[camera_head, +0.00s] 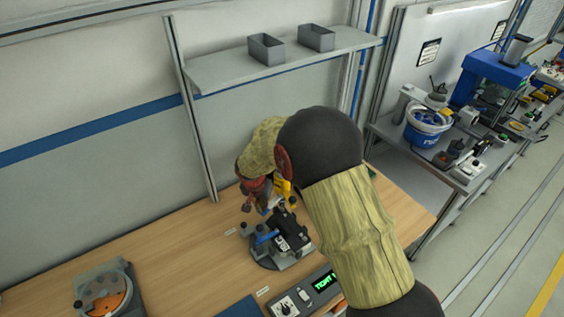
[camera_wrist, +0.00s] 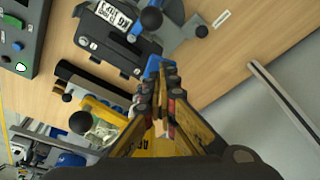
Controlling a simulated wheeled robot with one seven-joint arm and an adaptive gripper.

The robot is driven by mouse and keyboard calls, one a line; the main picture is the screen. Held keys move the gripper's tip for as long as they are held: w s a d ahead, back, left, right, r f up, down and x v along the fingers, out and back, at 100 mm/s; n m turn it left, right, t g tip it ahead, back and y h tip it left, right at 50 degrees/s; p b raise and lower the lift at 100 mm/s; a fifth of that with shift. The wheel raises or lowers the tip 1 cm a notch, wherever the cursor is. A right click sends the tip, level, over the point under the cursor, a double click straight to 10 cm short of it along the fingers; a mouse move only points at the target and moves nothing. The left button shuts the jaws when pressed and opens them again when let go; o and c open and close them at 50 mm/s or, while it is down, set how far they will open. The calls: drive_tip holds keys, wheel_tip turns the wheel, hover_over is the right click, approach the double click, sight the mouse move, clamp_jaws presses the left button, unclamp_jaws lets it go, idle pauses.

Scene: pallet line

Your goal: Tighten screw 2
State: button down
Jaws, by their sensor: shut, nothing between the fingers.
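My gripper (camera_head: 262,207) is over the table at the back of a dark clamping fixture (camera_head: 283,246). In the wrist view my gripper (camera_wrist: 160,92) has its fingers together with nothing held. A blue piece (camera_wrist: 155,66) shows at the fingertips; I cannot tell whether it belongs to them. The fixture holds a black part (camera_wrist: 108,50) with a white label, and has a blue clamp with a black knob.
A controller (camera_head: 306,294) with a green display stands at the table's front. A grey round device (camera_head: 103,293) with an orange disc is at the left. A shelf (camera_head: 285,62) with two grey bins hangs on the wall. A side bench (camera_head: 450,172) with a blue bucket is at right.

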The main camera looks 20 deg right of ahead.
sight(263, 212)
drive_tip(key=shift+f+b, duration=1.7)
drive_tip(key=shift+f, duration=0.25)
drive_tip(key=shift+s+f+b, duration=0.15)
drive_tip(key=shift+f+b, duration=0.6)
drive_tip(key=shift+b, duration=1.35)
idle(0.5)
drive_tip(key=shift+r, duration=0.15)
drive_tip(key=shift+r+p, duration=1.85)
drive_tip(key=shift+r, duration=2.8)
